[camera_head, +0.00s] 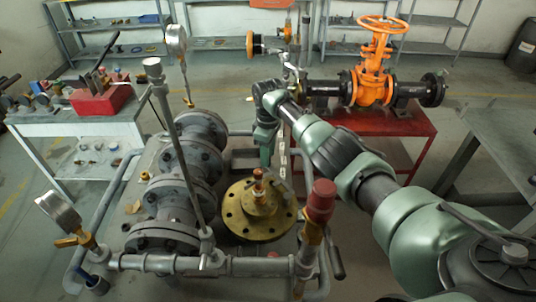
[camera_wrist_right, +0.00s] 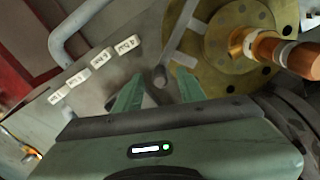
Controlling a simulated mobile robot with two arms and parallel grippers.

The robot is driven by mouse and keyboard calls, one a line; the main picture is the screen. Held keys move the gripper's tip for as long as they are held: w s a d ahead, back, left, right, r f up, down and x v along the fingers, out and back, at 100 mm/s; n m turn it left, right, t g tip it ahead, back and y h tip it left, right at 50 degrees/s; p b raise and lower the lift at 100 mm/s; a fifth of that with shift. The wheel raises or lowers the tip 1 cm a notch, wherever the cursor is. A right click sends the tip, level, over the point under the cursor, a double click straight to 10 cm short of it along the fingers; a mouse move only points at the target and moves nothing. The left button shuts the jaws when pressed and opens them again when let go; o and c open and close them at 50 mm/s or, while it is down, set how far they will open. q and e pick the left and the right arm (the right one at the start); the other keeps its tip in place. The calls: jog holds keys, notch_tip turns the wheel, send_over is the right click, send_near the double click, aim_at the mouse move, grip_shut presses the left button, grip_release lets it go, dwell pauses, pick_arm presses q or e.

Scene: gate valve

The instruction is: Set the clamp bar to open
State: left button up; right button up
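A short grey bar with a rounded dark end (camera_wrist_right: 174,45), which looks like the clamp bar, lies beside the brass flange (camera_wrist_right: 222,68) in the right wrist view. In the head view, the brass flange (camera_head: 244,222) sits low in the middle, with grey metal pieces at its upper right edge. My right gripper (camera_head: 266,158) points down just behind the flange. In the right wrist view its two green fingers (camera_wrist_right: 158,82) are apart, and the bar's rounded end shows between and beyond them. I cannot tell any contact. My left gripper is not in view.
Grey flanged pipework (camera_head: 182,190) stands left of the flange. A pressure gauge (camera_head: 58,210) and a red-capped post (camera_head: 319,200) rise in front. White labels (camera_wrist_right: 101,58) line the plate. An orange valve (camera_head: 374,75) stands on a red table behind.

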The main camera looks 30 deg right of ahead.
notch_tip(320, 180, up, 8)
jog(key=shift+f+b, duration=0.2)
jog(key=shift+b, duration=0.5)
